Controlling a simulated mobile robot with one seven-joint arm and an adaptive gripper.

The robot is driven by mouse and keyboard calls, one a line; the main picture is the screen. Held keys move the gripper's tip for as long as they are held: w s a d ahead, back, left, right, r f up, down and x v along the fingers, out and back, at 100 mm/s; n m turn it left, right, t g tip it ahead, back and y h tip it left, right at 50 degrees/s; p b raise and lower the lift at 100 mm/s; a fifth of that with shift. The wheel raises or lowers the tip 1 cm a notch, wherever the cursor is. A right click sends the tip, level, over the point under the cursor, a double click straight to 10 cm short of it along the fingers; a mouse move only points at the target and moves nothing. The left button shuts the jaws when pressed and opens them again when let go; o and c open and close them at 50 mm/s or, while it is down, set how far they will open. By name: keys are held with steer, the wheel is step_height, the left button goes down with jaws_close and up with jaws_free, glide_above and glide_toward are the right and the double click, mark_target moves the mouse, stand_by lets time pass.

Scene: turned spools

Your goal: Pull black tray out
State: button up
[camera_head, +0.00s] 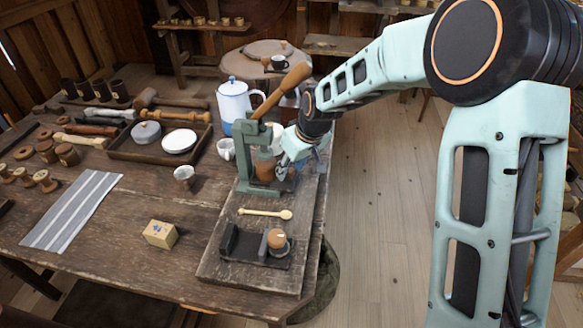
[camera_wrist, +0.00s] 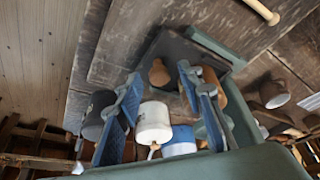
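A green lever press (camera_head: 245,155) with a wooden handle stands on a board at the table's right side. A dark, flat tray (camera_wrist: 183,47) lies within the press's green base in the wrist view; in the head view it is mostly hidden by the press and my gripper. A small brown rounded piece (camera_wrist: 158,72) shows at the tray. My gripper (camera_wrist: 160,82) is open, with its two blue-padded fingers apart and pointing toward the tray. In the head view my gripper (camera_head: 292,155) is at the right of the press. I cannot tell whether it touches the tray.
A white and blue pot (camera_head: 233,103) stands behind the press. A wooden spoon (camera_head: 265,213) and a black stand (camera_head: 240,245) with a wooden-topped tamper (camera_head: 277,241) lie in front. A small box (camera_head: 160,234) sits left. Open floor lies right of the table.

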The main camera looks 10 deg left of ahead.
jaws_close()
steer(key=shift+d, duration=0.1)
steer(key=d+p, duration=0.1)
steer(key=d, duration=0.8)
steer(key=shift+w, duration=0.25)
jaws_free()
steer(key=v, duration=1.2)
